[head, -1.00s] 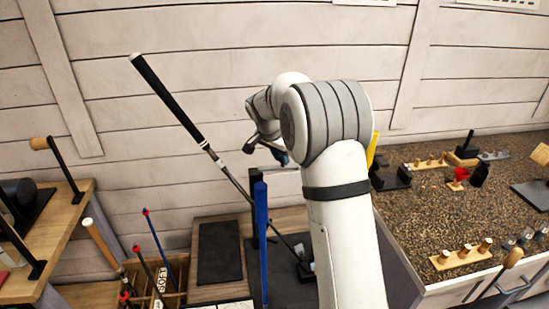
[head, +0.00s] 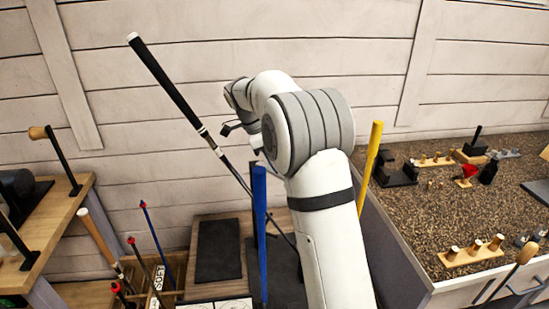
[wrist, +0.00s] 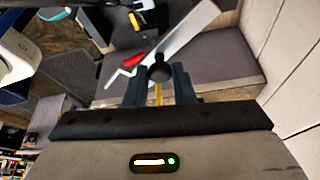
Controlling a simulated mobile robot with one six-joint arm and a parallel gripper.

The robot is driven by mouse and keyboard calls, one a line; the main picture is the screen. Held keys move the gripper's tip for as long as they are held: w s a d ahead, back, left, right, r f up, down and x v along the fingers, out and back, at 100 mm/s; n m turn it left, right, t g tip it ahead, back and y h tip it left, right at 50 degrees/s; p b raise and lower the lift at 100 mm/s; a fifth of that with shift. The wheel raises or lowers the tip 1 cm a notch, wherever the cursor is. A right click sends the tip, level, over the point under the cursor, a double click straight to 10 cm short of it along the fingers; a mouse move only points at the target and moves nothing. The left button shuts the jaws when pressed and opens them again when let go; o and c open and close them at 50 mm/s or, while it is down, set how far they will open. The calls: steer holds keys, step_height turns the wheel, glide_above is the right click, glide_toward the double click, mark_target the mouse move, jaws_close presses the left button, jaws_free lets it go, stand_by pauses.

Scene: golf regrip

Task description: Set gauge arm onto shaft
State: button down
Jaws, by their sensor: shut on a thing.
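The golf club shaft (head: 231,170) slants from upper left to lower right in the head view, with a black grip (head: 165,80) at its upper end. My gripper (head: 236,128) is just right of the shaft in that view, partly hidden by my own arm. In the wrist view my gripper (wrist: 160,84) is shut on a black round knob (wrist: 159,72). A pale bar (wrist: 185,38) lies right behind the knob and looks like part of the gauge arm. I cannot tell whether the gauge arm touches the shaft.
A blue post (head: 260,230) stands in front of the shaft's lower part. A yellow post (head: 370,160) stands right of my arm. A wooden bench (head: 75,205) is at left. A speckled worktop (head: 410,215) with small parts is at right. The plank wall is behind.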

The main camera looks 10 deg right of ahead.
steer(key=shift+s+a+f+m+g+y+p, duration=0.2)
steer(key=shift+a+m+g+p, duration=0.25)
steer(key=shift+a+m, duration=0.6)
steer(key=shift+s+a+r+m+g+y+p, duration=0.15)
steer(key=shift+a+m+g+y+p, duration=0.4)
steer(key=shift+m, duration=0.85)
steer(key=shift+s+a+f+m+g+y+p, duration=0.15)
steer(key=shift+a+m+g+p, duration=0.15)
steer(key=shift+a+m, duration=0.8)
steer(key=shift+d, duration=0.1)
steer(key=c, duration=1.2)
jaws_free()
steer(key=shift+r, duration=0.15)
steer(key=shift+r, duration=0.15)
steer(key=v, duration=0.7)
steer(key=shift+r, duration=0.25)
steer(key=shift+w, duration=0.1)
